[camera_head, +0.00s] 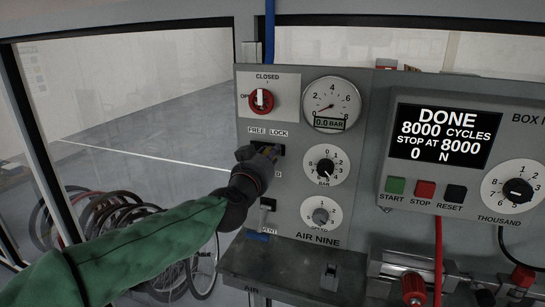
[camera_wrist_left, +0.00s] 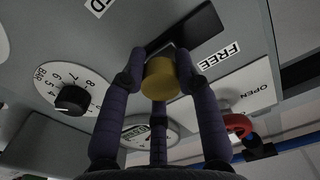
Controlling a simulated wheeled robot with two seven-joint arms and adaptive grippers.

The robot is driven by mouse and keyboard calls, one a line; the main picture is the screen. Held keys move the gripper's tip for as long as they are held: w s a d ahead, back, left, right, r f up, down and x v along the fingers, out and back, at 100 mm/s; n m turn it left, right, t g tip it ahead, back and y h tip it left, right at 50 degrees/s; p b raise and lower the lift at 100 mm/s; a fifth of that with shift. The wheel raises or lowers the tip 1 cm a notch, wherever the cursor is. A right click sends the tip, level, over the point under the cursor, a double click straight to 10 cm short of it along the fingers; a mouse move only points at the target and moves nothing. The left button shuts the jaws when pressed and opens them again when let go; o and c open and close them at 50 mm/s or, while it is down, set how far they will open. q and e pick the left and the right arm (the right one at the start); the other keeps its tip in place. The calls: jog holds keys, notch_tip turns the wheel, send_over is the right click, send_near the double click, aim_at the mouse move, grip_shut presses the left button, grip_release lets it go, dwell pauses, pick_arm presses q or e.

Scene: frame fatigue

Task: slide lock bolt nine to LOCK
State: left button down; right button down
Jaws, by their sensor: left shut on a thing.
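I cannot tell exactly where along the slot the bolt sits. My right gripper is not in view.
Above the slot is a red valve (camera_head: 261,100) between OPEN and CLOSED marks. A gauge (camera_head: 331,104) reads 0.0 BAR. The display (camera_head: 440,135) reads DONE. A grey shelf (camera_head: 290,262) juts out underneath.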

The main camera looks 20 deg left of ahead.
pick_arm(q)
jog(key=shift+a, duration=0.1)
jog(key=c, duration=0.9)
grip_release()
jog(key=shift+d, duration=0.25)
jog(key=shift+w+d, duration=0.1)
jog(key=shift+d, duration=0.3)
jog(key=shift+s+a, duration=0.2)
jog(key=shift+a, duration=0.35)
jog(key=s, duration=1.1)
jog(key=shift+s, duration=0.35)
jog(key=shift+d+f, duration=0.1)
